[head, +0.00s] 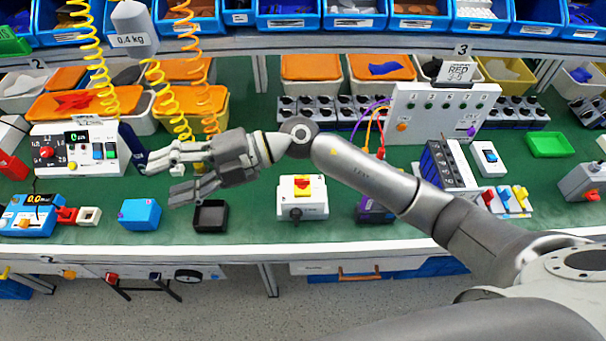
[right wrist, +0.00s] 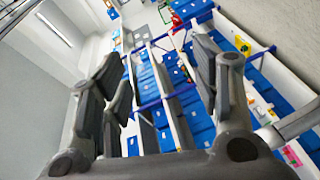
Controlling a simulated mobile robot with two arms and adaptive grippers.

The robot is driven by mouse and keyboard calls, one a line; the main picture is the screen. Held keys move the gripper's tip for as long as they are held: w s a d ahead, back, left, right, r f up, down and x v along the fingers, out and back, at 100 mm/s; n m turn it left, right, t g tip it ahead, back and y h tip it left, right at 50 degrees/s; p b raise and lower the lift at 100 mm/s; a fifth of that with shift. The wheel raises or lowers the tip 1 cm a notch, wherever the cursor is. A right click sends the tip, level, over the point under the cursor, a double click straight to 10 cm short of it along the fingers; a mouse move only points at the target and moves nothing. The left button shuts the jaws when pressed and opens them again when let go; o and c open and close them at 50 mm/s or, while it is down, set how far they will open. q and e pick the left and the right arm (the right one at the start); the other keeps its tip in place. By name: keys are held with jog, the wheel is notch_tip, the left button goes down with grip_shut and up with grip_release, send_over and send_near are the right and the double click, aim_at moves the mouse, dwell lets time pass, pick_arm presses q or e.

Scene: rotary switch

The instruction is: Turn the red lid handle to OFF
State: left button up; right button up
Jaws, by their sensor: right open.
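A white switch box (head: 302,205) stands on the green bench top near the front edge, in the middle of the head view. A red handle (head: 303,184) on a yellow plate sits on its top; its exact angle and markings are too small to read. A dark knob shows on the box's front. My right gripper (head: 163,181) is open and empty, left of the box and well apart from it, near a blue box. Its spread fingers also show in the right wrist view (right wrist: 160,85), with nothing between them. My left gripper is not in view.
A blue box (head: 140,214) and a small black tray (head: 210,216) lie below my right gripper. A white control panel (head: 78,155) stands to the left. Yellow coiled hoses (head: 160,85) hang nearby. A purple-based device (head: 374,211) is right of the switch box.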

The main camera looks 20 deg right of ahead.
jog(key=w+d+f+n+g+h, duration=0.1)
jog(key=d+f+n+h, duration=0.1)
jog(key=d+f+h, duration=0.4)
jog(key=m+h, duration=0.2)
jog(key=h, duration=0.9)
send_over(302, 179)
notch_tip(302, 179, down, 4)
jog(key=shift+t, duration=0.4)
notch_tip(302, 179, down, 10)
jog(key=p, duration=0.3)
jog(key=shift+s+f, duration=0.1)
jog(key=shift+f, duration=0.1)
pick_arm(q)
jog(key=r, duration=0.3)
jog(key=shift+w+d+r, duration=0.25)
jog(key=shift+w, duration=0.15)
pick_arm(e)
jog(key=shift+c, duration=0.5)
jog(key=c, duration=0.9)
jog(key=shift+c, duration=0.2)
